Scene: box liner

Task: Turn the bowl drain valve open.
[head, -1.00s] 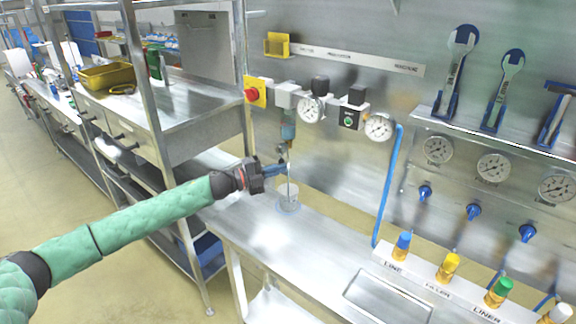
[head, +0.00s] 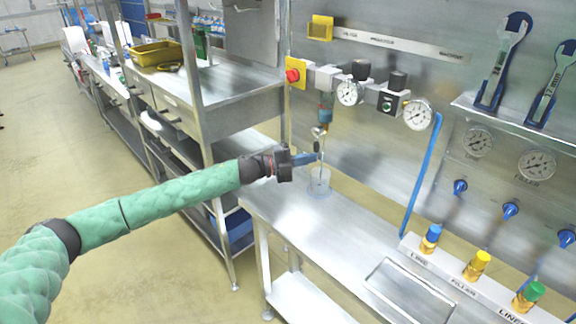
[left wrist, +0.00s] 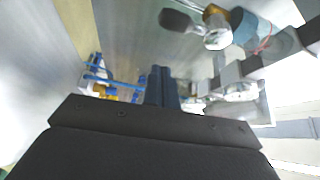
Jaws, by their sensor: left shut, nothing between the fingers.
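The drain valve (head: 319,132) is a small metal fitting under the blue-tinted bowl (head: 326,112) on the wall-mounted air unit. In the left wrist view the valve (left wrist: 217,28) shows brass and silver, with a dark-tipped lever (left wrist: 177,20) sticking out to the left. My left gripper (head: 308,158) is just below and left of the valve in the head view. Its blue fingers are together and empty, and they also show in the left wrist view (left wrist: 162,88), apart from the lever. A clear cup (head: 319,183) stands on the bench below, with a thin vertical line above it. My right gripper is out of view.
Gauges (head: 349,92) and a red knob on a yellow plate (head: 294,73) sit above and beside the bowl. A blue hose (head: 422,175) runs down to the right. The steel bench (head: 345,225) is mostly clear. A shelf post (head: 187,70) stands to the left.

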